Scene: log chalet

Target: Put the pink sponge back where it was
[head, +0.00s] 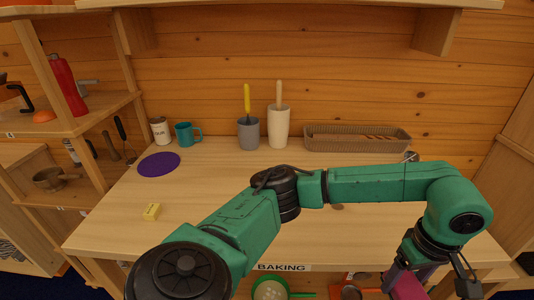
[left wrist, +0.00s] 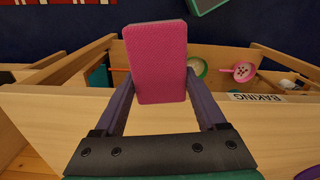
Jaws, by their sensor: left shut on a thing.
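The pink sponge (head: 408,286) is a flat block with rounded corners. It shows low at the right in the head view, in front of the table's front edge. In the left wrist view the pink sponge (left wrist: 157,60) stands upright between the two fingers. My left gripper (left wrist: 160,88) is shut on it, with a finger at each side. In the head view my left arm reaches across the table to the right and bends down to the gripper. My right gripper is in neither view.
The wooden table (head: 230,190) holds a purple round mat (head: 159,164), yellow block (head: 151,212), teal mug (head: 187,134), utensil pots and a wicker basket (head: 357,139). An open compartment below the BAKING label (head: 282,267) holds a green-handled pan (head: 270,289). Shelves stand at left.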

